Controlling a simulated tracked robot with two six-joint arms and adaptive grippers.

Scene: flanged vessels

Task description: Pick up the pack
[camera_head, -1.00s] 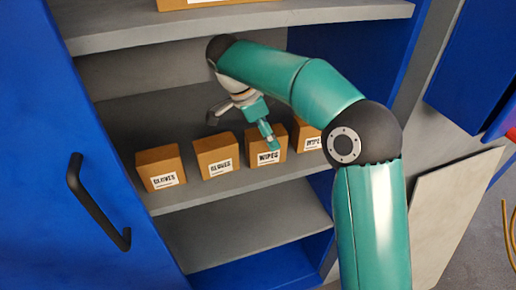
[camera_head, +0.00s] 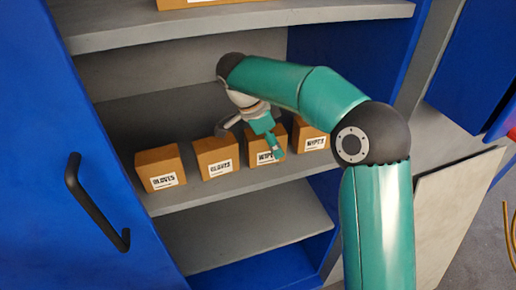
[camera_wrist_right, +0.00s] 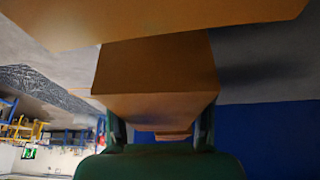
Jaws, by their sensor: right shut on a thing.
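Several brown cardboard packs stand in a row on the grey middle shelf in the head view. From the left come a GLOVES pack (camera_head: 160,167), a second GLOVES pack (camera_head: 216,156), a WIPES pack (camera_head: 264,157) and another WIPES pack (camera_head: 308,136) partly behind my arm. My right gripper (camera_head: 250,139) is shut on the left WIPES pack, with a teal finger across its front right side. In the right wrist view a brown pack (camera_wrist_right: 155,78) sits between the fingers (camera_wrist_right: 160,130). The pack still appears to rest on the shelf. My left gripper is not in view.
Another carton (camera_head: 215,3) shows on the upper shelf (camera_head: 240,22), above my forearm. A blue door with a black handle (camera_head: 92,203) stands at the left. The lower shelf (camera_head: 245,235) is empty. Neighbouring packs stand close on both sides.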

